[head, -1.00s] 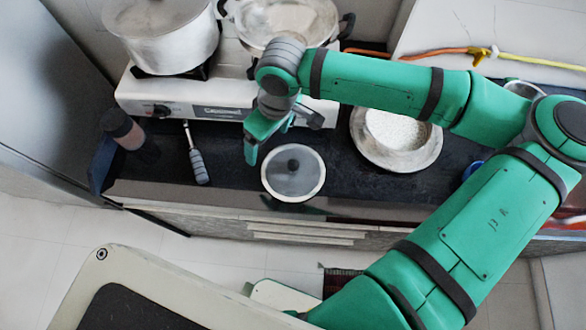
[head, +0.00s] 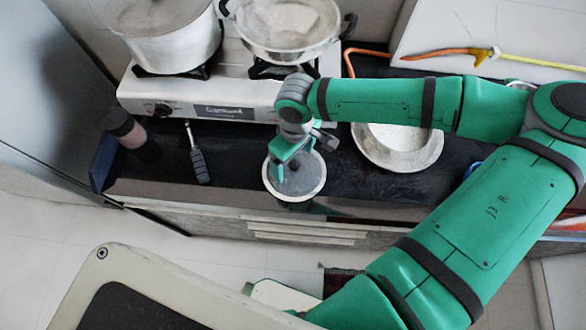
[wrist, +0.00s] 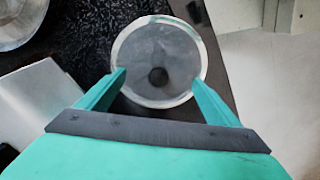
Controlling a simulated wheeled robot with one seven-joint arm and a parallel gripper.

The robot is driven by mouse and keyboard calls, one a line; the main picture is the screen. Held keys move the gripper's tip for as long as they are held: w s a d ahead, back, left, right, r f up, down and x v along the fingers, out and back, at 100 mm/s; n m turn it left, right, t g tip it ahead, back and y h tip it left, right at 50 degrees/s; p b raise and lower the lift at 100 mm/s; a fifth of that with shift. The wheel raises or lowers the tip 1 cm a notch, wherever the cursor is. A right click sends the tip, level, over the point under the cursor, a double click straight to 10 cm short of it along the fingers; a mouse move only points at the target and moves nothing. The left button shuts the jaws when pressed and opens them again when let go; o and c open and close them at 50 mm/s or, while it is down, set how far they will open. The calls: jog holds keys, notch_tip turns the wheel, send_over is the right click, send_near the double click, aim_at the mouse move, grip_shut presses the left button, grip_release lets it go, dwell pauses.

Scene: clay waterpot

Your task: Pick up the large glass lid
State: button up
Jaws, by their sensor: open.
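The large glass lid (head: 312,184) is round, grey and see-through, with a pale rim and a dark knob. It lies near the front edge of the dark counter in the head view. It also shows in the wrist view (wrist: 158,45), with its dark knob (wrist: 158,76) between and just ahead of the fingers. My gripper (head: 291,172) is over the lid, and in the wrist view my gripper (wrist: 158,80) has its two green fingers spread apart over the lid. Nothing is held. Whether the fingertips touch the lid cannot be told.
A bowl of white grains (head: 398,140) is to the right. A grey-handled utensil (head: 199,160) and a dark jar (head: 127,128) are left. The counter edge is close in front.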

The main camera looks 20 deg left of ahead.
jog(key=shift+w+f, duration=0.1)
jog(key=shift+f, duration=1.2)
jog(key=shift+c, duration=0.6)
grip_shut()
